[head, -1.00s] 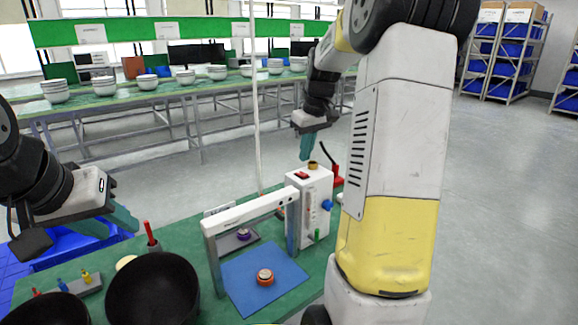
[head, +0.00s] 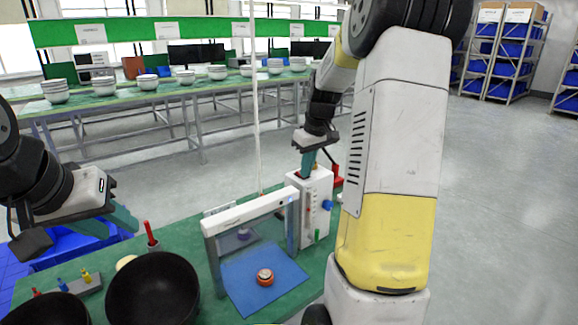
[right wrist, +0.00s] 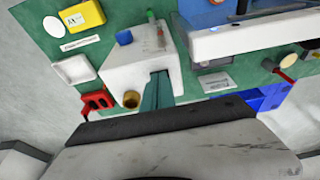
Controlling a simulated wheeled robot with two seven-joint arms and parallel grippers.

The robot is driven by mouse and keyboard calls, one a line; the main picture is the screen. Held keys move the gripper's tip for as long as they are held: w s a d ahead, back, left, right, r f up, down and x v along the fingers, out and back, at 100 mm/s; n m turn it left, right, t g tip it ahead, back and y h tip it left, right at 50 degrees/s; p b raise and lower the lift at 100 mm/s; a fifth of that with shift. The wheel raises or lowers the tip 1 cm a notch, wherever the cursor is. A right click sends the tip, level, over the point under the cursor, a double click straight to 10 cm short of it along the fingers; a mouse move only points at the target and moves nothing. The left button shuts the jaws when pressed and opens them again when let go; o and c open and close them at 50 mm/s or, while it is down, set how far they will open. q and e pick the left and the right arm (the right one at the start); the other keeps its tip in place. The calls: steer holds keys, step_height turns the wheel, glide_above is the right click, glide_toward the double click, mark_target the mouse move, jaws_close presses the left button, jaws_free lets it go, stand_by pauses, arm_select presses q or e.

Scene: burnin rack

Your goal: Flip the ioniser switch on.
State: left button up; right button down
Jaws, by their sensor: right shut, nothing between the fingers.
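The white box (head: 317,205) with coloured controls on its front stands at the right of the green bench; it also shows in the right wrist view (right wrist: 140,58). Its red top switch is hidden behind my right fingers. My right gripper (head: 305,174) is shut and empty, pointing down with its tips at the box top, by the brass knob (right wrist: 131,99). Contact is hard to tell. The white bar frame (head: 250,212) beside the box shows a small blue light at its right end. My left gripper (head: 125,219) hangs at the left, its opening unclear.
A blue mat (head: 262,285) with an orange-red round part (head: 265,277) lies by the frame. Black bowls (head: 152,290) stand at front left. A red holder (right wrist: 96,103) is close beside the box. A red-handled tool (head: 149,232) stands upright.

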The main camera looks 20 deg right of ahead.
steer(key=shift+w, duration=0.1)
steer(key=shift+w+a+r, duration=0.25)
steer(key=shift+w+r, duration=0.1)
steer(key=shift+w, duration=0.2)
steer(key=shift+r, duration=0.1)
steer(key=shift+r, duration=0.25)
steer(key=s+v, duration=0.2)
steer(key=v, duration=1.1)
steer(key=shift+d+f, duration=0.2)
steer(key=shift+d, duration=0.1)
